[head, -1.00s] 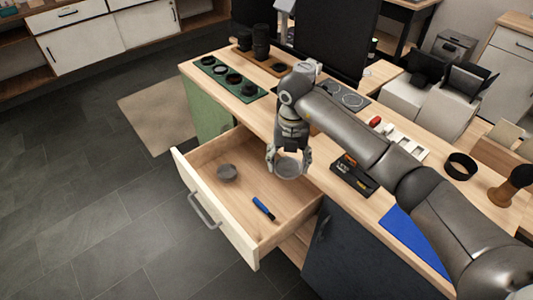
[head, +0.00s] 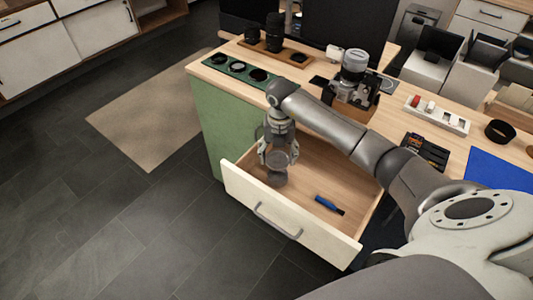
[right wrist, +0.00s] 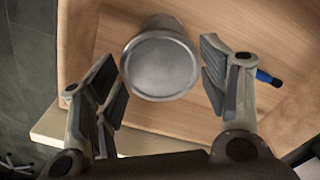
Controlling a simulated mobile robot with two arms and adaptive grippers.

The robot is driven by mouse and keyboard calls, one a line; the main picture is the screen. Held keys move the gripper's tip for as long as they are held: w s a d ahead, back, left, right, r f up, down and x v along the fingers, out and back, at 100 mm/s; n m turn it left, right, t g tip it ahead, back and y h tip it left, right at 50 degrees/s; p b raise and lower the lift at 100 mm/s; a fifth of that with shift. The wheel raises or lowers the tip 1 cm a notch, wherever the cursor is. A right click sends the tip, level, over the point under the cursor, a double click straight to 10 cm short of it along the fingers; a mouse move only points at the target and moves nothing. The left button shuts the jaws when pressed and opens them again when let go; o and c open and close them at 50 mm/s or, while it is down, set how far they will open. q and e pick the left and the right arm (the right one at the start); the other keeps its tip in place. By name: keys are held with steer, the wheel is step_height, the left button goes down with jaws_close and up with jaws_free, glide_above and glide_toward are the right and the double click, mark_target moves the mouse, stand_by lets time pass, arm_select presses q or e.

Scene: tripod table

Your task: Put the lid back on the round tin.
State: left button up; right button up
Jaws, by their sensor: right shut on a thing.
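My right gripper (head: 279,155) reaches down into the open drawer and is shut on the round grey lid (head: 282,160). The grey round tin (head: 277,179) stands on the drawer floor directly below it, near the drawer's left end. In the right wrist view the lid (right wrist: 160,68) is a silvery disc between the two fingers, and part of the tin (right wrist: 161,22) shows behind its upper edge. The lid hides most of the tin there. I cannot tell whether lid and tin touch. My left gripper is not in view.
The open drawer (head: 285,218) has raised walls around the tin. A blue-handled tool (head: 330,206) lies to the right in it. The worktop above holds a camera (head: 355,80), a green tray of round pieces (head: 237,67) and a white tray (head: 437,115).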

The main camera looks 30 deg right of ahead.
steer(key=shift+s+d+f+b, duration=0.15)
steer(key=shift+d+f+b, duration=0.05)
steer(key=shift+f+b, duration=0.45)
steer(key=shift+f, duration=0.4)
step_height(320, 180, down, 2)
steer(key=shift+f+b, duration=0.25)
steer(key=shift+b, duration=0.95)
steer(key=shift+f+b, duration=0.55)
steer(key=shift+f, duration=0.35)
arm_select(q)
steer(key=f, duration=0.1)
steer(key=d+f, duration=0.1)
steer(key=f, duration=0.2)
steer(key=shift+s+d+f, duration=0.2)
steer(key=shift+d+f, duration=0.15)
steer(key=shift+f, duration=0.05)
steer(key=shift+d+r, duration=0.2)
arm_select(e)
steer(key=shift+f, duration=0.1)
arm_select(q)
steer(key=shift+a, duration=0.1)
arm_select(e)
steer(key=o, duration=0.7)
